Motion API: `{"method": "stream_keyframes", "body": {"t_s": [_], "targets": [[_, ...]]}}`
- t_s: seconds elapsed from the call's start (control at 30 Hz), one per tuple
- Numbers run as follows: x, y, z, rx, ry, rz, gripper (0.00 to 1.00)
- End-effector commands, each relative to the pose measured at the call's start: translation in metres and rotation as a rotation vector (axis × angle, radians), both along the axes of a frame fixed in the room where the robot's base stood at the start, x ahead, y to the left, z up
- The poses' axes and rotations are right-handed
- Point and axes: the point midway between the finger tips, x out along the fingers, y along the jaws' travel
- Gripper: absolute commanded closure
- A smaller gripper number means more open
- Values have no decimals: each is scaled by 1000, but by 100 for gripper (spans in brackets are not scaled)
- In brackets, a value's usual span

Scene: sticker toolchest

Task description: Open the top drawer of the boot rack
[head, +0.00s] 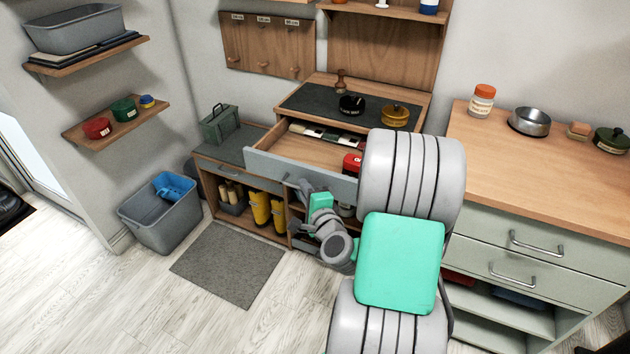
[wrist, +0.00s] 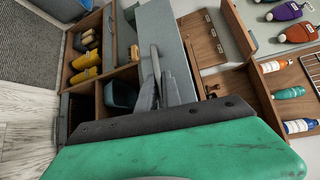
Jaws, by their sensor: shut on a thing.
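The boot rack (head: 203,184) is a stepped wooden unit with yellow boots (head: 260,207) in its lower cubbies. Its top drawer (head: 262,161), with a grey-blue front, stands pulled well out below the dark-topped upper section. The drawer front also shows in the wrist view (wrist: 165,32). The fingers also show against the front in the wrist view (wrist: 155,85). The drawer's right end is hidden behind my arm.
Inside the drawer are a red tin (head: 352,163) and several flat items. A lower grey drawer (head: 235,172) at the left is shut. A grey bin (head: 160,215) and a floor mat (head: 228,264) lie left. A green-grey cabinet (head: 540,235) stands right of my arm.

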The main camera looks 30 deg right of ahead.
Motion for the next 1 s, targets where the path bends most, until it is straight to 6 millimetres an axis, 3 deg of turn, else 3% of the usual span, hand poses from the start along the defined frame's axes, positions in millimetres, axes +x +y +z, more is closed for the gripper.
{"method": "stream_keyframes", "body": {"t_s": [0.2, 0.6, 0.63, 0.7, 1.0], "targets": [[-3, 13, 0, 2, 0, 3, 100], [-4, 14, 0, 2, 0, 0, 100], [-4, 14, 0, 2, 0, 0, 89], [-4, 14, 0, 2, -1, 0, 83], [-8, 13, 0, 1, -1, -4, 82]]}}
